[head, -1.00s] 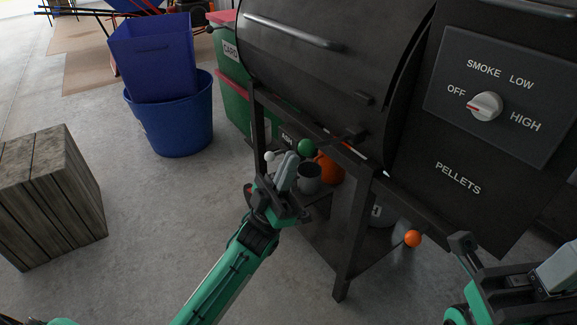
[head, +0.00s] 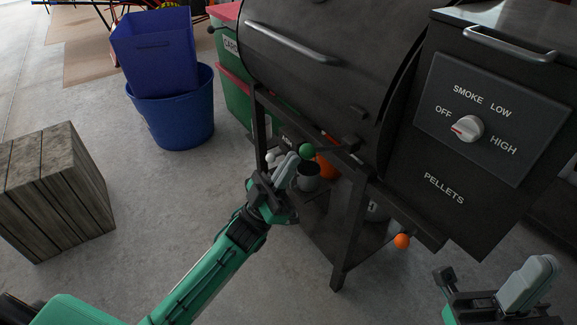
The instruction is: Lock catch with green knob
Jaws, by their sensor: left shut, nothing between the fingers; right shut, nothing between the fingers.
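The green knob (head: 307,151) is on the end of a dark catch rod at the front of the black smoker grill (head: 310,85), below its drum. The rod runs right from the knob to a bracket under the drum. My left gripper (head: 291,160) is shut and empty, its fingertips just left of and slightly below the green knob; whether they touch it I cannot tell. My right gripper (head: 493,283) is at the lower right, shut and empty, away from the catch and below the pellet box.
An orange knob (head: 402,241) sticks out below the pellet box and a white knob (head: 270,158) shows left of my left gripper. A control dial (head: 467,128) is on the box. Blue bins (head: 172,110) and a wooden crate (head: 55,190) stand left. Floor between is clear.

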